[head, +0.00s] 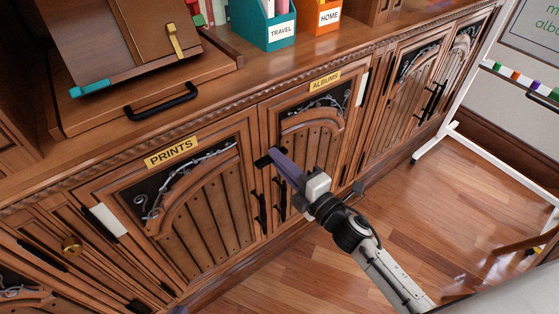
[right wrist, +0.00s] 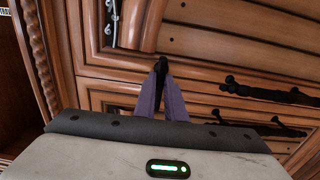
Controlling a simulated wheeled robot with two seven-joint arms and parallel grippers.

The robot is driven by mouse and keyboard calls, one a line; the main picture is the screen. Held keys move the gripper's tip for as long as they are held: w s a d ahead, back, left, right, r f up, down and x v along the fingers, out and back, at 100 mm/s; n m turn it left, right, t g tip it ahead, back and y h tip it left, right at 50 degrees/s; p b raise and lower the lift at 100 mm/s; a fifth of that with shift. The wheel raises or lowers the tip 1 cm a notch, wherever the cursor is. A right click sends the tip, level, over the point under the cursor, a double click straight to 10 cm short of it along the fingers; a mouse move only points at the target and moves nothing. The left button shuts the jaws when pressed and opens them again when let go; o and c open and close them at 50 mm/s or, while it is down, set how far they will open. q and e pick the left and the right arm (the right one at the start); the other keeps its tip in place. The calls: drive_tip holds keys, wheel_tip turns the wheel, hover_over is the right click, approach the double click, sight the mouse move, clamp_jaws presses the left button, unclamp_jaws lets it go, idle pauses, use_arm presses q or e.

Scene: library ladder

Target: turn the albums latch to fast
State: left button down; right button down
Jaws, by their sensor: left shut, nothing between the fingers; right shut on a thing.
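The ALBUMS door (head: 318,125), under a brass ALBUMS plate (head: 325,81), is closed in the low cabinet. A small black latch piece (head: 263,161) sits at its upper left edge, by the seam with the PRINTS door. My right gripper (head: 278,158) reaches in from the lower right, its purple fingers at this latch. In the right wrist view the fingers (right wrist: 161,75) are closed together on the black piece (right wrist: 160,65). The fingers hide most of the latch, so I cannot tell which way it is turned. My left gripper is not in view.
The closed PRINTS door (head: 200,200) is to the left. Black vertical handles (head: 260,212) hang just below my fingers. The countertop holds a TRAVEL box (head: 268,27) and a HOME box (head: 324,18).

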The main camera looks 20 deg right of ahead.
idle(0.3)
use_arm(q)
drive_tip(key=shift+s+f, duration=0.1)
drive_tip(key=shift+f, duration=0.15)
use_arm(e)
drive_tip(key=c, duration=1.8)
unclamp_jaws()
drive_tip(key=shift+s, duration=0.1)
use_arm(q)
drive_tip(key=shift+r+p, duration=0.15)
drive_tip(key=shift+p, duration=0.2)
use_arm(e)
drive_tip(key=v, duration=1)
